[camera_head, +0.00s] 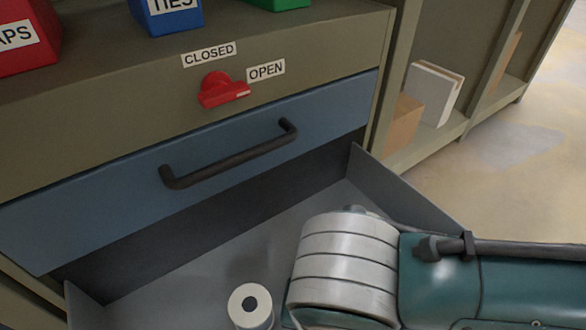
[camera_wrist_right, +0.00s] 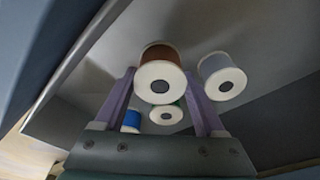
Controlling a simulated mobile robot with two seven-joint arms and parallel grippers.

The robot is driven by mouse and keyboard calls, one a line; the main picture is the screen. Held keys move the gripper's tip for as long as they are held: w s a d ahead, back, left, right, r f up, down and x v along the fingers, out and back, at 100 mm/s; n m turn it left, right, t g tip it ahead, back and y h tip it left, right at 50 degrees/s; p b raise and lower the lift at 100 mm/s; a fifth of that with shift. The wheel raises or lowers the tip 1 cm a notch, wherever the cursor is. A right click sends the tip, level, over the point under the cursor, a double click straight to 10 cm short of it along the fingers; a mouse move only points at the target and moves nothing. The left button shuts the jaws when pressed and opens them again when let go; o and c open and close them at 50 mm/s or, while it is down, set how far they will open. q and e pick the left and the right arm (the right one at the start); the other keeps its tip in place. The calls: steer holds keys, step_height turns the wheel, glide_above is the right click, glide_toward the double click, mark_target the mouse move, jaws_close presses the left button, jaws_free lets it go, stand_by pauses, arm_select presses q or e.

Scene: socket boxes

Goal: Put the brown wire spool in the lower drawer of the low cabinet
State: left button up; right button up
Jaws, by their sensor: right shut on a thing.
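The brown wire spool (camera_wrist_right: 160,60), with white flanges, sits between the two fingers of my right gripper (camera_wrist_right: 161,98) in the right wrist view. The gripper is shut on it, over the inside of the pulled-out lower drawer (camera_head: 410,200). In the head view my right arm comes in from the right over this drawer, and its gripper and the brown spool are hidden. My left gripper is in neither view. Whether the brown spool touches the drawer floor I cannot tell.
A pale spool (camera_head: 250,305) stands in the drawer. The wrist view shows a grey spool (camera_wrist_right: 213,63), a blue spool (camera_wrist_right: 131,120) and a green-edged spool (camera_wrist_right: 166,114) close by. The upper blue drawer (camera_head: 110,195) is shut. A red knob (camera_head: 221,90) is above it.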

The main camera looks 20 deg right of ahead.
step_height(320, 180, down, 3)
steer(key=shift+f+b, duration=0.15)
steer(key=shift+b, duration=0.85)
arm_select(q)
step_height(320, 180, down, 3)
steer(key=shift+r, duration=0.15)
arm_select(e)
steer(key=o, duration=1.6)
steer(key=shift+c, duration=0.2)
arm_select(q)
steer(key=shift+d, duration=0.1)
